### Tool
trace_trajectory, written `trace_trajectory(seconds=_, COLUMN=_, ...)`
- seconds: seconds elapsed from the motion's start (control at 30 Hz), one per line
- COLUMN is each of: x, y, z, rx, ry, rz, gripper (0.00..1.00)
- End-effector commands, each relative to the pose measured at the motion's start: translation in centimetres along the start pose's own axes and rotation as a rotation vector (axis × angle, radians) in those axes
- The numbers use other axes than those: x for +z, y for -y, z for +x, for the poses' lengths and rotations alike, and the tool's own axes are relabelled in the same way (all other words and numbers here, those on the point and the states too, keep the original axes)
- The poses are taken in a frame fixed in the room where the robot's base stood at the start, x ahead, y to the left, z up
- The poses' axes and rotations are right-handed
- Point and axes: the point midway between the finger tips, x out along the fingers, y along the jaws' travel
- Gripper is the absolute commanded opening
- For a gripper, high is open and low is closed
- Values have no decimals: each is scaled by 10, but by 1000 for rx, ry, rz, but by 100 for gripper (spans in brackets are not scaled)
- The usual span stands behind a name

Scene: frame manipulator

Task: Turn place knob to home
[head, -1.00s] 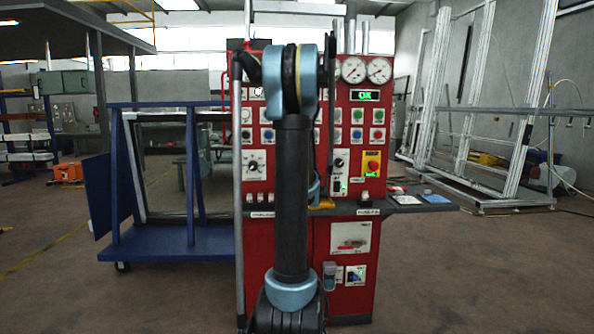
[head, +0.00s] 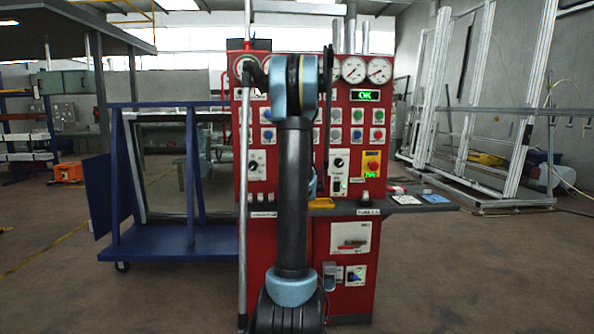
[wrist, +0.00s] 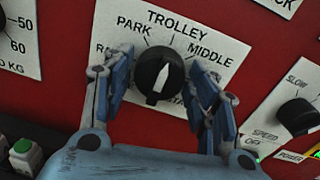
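A black rotary knob (wrist: 160,75) with a white pointer mark sits on a white plate (wrist: 216,45) headed TROLLEY in the wrist view. PARK and MIDDLE are readable around it; other labels are partly covered by my fingers, and no HOME label shows. The mark lies along a slanted line, lower left to upper right; I cannot tell which end points. My gripper (wrist: 158,84) is open, one finger on each side of the knob, with gaps beside it. Contact cannot be seen. My arm hides the gripper and this knob in the head view.
The red panel (head: 345,210) carries gauges, buttons and a lit OK display (head: 365,95). A SPEED knob (wrist: 298,116) is right of my gripper, and a green button (wrist: 25,158) is lower left. A blue trolley frame (head: 165,240) stands left of the panel.

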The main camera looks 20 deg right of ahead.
Motion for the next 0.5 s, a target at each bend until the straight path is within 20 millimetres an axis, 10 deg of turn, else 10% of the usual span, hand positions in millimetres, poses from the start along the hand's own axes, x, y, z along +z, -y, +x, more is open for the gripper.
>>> trace_trajectory(seconds=0.5, x=0, y=-1, z=0, rx=1, ry=-2, rz=-46, gripper=21)
